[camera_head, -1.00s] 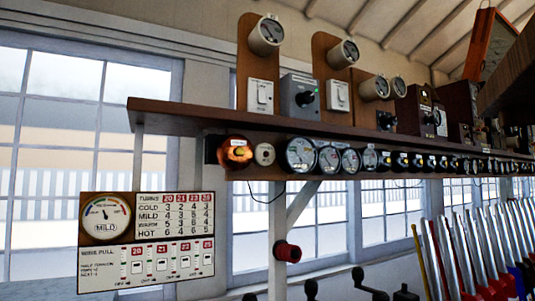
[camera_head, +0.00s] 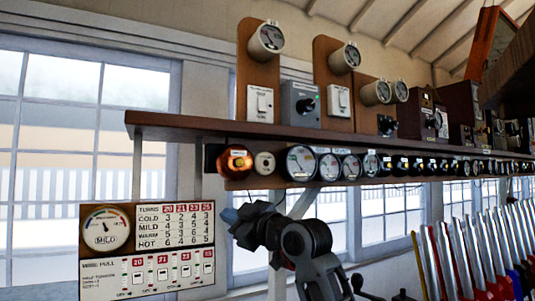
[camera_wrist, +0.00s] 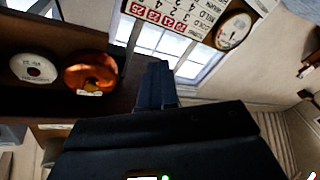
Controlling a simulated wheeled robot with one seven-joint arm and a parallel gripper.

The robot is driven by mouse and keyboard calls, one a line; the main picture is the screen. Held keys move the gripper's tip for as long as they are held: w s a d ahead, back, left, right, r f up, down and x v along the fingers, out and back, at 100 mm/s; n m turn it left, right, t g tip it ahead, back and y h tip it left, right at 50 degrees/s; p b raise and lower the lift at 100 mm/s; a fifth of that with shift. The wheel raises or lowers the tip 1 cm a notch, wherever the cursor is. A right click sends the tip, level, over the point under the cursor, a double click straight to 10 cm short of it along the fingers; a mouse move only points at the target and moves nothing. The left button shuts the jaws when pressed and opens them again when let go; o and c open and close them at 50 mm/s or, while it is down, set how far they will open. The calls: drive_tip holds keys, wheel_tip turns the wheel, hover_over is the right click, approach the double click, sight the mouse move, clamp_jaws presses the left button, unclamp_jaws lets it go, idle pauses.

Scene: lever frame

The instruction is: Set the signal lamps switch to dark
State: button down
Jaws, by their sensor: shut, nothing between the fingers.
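A round copper-orange fitting (camera_head: 235,161) with a small label is mounted at the left end of the board under the shelf. It also shows at upper left in the wrist view (camera_wrist: 90,72). Several switches are in sight, including white wall switches (camera_head: 260,103) and a grey box with a black knob (camera_head: 300,103); their labels are too small to read, so I cannot tell which is the signal lamps switch. My gripper (camera_head: 231,214) is below the copper fitting, apart from it. Its fingers (camera_wrist: 156,84) are shut and empty.
A white round fitting (camera_head: 264,162) and a row of dials (camera_head: 301,162) run right of the copper fitting. The shelf (camera_head: 180,123) overhangs them. A chart panel (camera_head: 147,247) hangs close left of my gripper. Coloured levers (camera_head: 465,255) stand at right.

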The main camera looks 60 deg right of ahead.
drive_tip(key=s+d+r+n+g+h+p, duration=0.1)
drive_tip(key=s+d+r+n, duration=0.1)
drive_tip(key=r, duration=0.8)
drive_tip(key=s+d+r+n+g+h+p, duration=0.1)
drive_tip(key=s+d+r, duration=0.3)
drive_tip(key=r, duration=0.6)
drive_tip(key=s+d+r+n+g+h+p, duration=0.1)
drive_tip(key=s+d+r+n+g+h, duration=0.1)
drive_tip(key=r, duration=0.9)
drive_tip(key=s+d+n, duration=0.1)
drive_tip(key=s+n, duration=0.1)
drive_tip(key=s, duration=0.1)
drive_tip(key=shift+s, duration=0.3)
drive_tip(key=shift+d+r, duration=0.1)
drive_tip(key=shift+d, duration=0.05)
